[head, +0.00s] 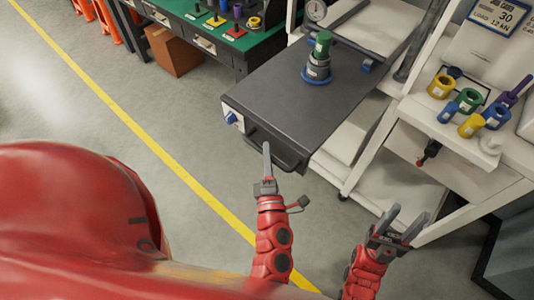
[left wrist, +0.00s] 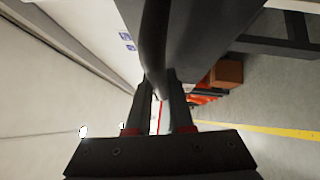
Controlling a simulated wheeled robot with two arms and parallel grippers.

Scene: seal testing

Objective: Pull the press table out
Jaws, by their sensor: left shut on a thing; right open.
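The press table (head: 345,85) is a dark grey slab that sticks out from the white press frame toward me. A dark bar handle (head: 277,152) runs along its front edge. A stack of grey, blue and green parts (head: 317,62) stands upright on it. My left gripper (head: 267,160) is shut on the handle; in the left wrist view the dark handle bar (left wrist: 155,45) passes between the fingers (left wrist: 160,100). My right gripper (head: 402,222) is open and empty, to the right of the table and below the white side shelf.
A white side shelf (head: 455,130) at right holds several coloured rings and cylinders. A green-topped workbench (head: 210,25) with coloured parts stands at the back left, with a brown box (head: 174,50) beside it. A yellow floor line (head: 150,140) crosses open floor at left.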

